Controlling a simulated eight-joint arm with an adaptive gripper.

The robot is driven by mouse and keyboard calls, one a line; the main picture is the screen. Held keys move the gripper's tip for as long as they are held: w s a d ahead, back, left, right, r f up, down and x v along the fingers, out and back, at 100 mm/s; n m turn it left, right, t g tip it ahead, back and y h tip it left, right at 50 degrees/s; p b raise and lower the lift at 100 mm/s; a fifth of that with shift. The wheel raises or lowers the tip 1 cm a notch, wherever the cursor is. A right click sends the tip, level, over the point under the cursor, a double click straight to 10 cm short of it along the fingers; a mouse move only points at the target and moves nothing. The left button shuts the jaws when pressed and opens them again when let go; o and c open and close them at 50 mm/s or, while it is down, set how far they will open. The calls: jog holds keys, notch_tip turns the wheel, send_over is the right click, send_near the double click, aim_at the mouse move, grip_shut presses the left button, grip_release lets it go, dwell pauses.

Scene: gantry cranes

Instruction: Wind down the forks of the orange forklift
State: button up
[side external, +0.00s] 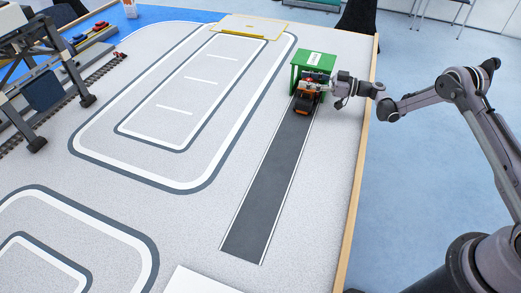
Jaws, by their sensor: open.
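The orange forklift (304,103) is small in the side external view. It stands at the far end of a dark road strip, right in front of a green stand (314,60). A red and white item shows between the forklift and the stand, too small to make out. My gripper (333,88) is open, close to the right side of the forklift and the front of the stand. I cannot tell whether it touches either. The forks and their height are hidden from this view.
The dark road strip (270,185) runs clear toward the near edge. A wooden rim (357,180) bounds the table on the right, under my arm. A gantry crane (40,85) stands over rails at the left. A white panel (205,281) lies at the near edge.

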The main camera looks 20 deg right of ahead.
notch_tip(320, 180, up, 10)
jog(key=shift+f, duration=0.25)
dwell(0.4)
notch_tip(320, 180, up, 5)
jog(key=w+a+m+t+h, duration=0.6)
jog(key=w+m+h, duration=0.15)
jog(key=h, duration=0.35)
jog(key=s+m+g+h, duration=0.3)
jog(key=s+m+h, duration=0.8)
jog(key=s+h, duration=0.35)
notch_tip(320, 180, down, 15)
jog(key=shift+n, duration=0.25)
jog(key=x, duration=1)
jog(key=shift+d+f, duration=0.2)
jog(key=shift+d, duration=0.15)
